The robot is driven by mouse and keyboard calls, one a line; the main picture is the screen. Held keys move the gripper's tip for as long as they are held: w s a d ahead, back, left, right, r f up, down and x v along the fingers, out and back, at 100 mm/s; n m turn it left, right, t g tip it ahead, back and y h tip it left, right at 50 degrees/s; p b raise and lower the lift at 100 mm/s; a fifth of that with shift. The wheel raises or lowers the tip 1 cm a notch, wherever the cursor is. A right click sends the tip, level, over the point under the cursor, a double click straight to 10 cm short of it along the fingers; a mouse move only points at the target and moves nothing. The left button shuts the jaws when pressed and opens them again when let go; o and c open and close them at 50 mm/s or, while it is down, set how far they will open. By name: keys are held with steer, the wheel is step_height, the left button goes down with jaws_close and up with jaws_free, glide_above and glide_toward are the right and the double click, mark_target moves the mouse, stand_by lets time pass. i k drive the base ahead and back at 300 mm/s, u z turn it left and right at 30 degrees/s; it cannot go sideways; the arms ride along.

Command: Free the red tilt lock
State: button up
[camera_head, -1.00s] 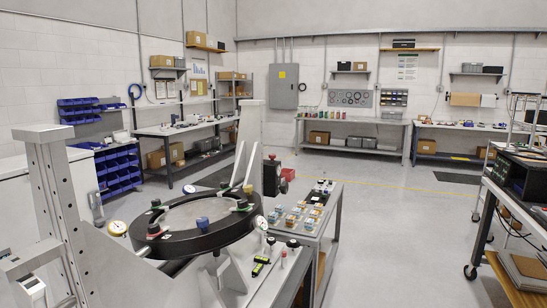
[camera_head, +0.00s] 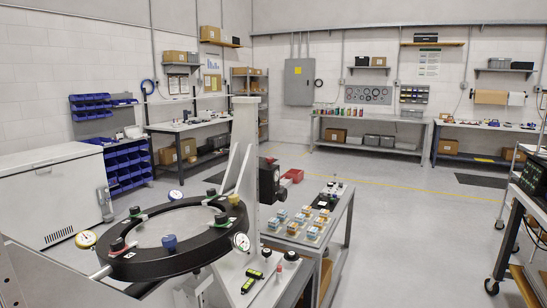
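The mirror fixture holds a black ring (camera_head: 185,262) around a pale round disc (camera_head: 175,223), at the lower left. Clamps with black knobs sit on the ring, including a red-based one (camera_head: 118,244) at its left and a red-marked one (camera_head: 221,218) at its right. A blue knob (camera_head: 169,243) stands at the near rim. A dark block with a knob (camera_head: 269,181) is on the grey upright (camera_head: 245,135) behind the ring. I cannot tell which red part is the tilt lock. My gripper is not in view.
Dial gauges (camera_head: 85,239) stand around the ring. A yellow-green tool (camera_head: 252,280) lies on the fixture's base. A cart with small parts (camera_head: 310,222) stands to the right. A workbench (camera_head: 525,215) is at the right edge. The floor (camera_head: 410,235) between is clear.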

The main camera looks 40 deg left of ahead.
mark_target(269, 160)
steer(key=z, duration=0.05)
steer(key=i, duration=2)
steer(key=u, duration=3.3)
